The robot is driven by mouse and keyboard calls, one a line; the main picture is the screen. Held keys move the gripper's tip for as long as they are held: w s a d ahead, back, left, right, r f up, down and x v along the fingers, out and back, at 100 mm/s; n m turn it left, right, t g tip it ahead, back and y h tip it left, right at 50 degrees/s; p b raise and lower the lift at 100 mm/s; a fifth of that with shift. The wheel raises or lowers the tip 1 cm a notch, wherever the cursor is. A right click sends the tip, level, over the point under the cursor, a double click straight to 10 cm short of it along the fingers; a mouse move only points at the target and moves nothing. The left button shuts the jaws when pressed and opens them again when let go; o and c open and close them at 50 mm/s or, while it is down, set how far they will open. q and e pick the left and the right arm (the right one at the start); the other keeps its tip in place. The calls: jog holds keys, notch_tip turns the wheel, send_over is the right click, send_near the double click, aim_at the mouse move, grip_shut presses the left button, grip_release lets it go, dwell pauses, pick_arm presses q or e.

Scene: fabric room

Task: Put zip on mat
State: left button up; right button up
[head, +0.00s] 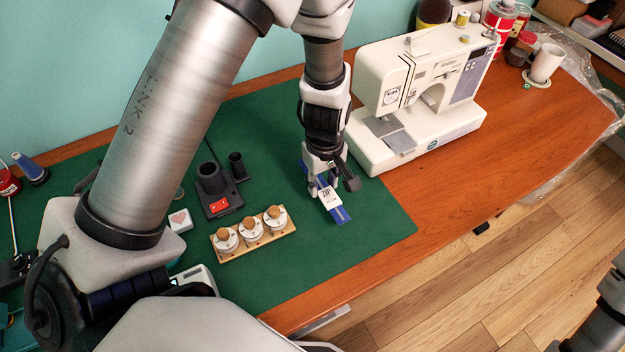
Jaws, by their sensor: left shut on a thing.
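The zip (329,197) is a blue strip with a white label reading "ZIP". My left gripper (327,186) is shut on it, reaching down from above. The zip is over the right part of the green mat (350,253); I cannot tell whether it touches the mat or is held just above it. The zip's far end is partly hidden behind the gripper fingers. Of my right arm only a part shows at the lower right edge; its gripper is out of view.
A white sewing machine (418,95) stands just right of the gripper. A wooden holder (254,235) with several knobbed jars and a black device with a red switch (222,205) sit on the mat to the left. A white mug (545,64) stands at the back right. The front right tabletop is clear.

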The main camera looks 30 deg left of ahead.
aim_at(323, 188)
pick_arm(q)
notch_tip(323, 188, down, 5)
jog(key=shift+f+b, duration=0.1)
jog(key=shift+b, duration=0.45)
jog(key=shift+f, duration=0.2)
jog(key=o, duration=0.7)
jog(key=shift+r, duration=0.1)
jog(key=shift+o, duration=0.2)
jog(key=shift+r, duration=0.4)
notch_tip(323, 188, up, 12)
jog(key=shift+f+p, duration=0.25)
jog(key=shift+p, duration=0.65)
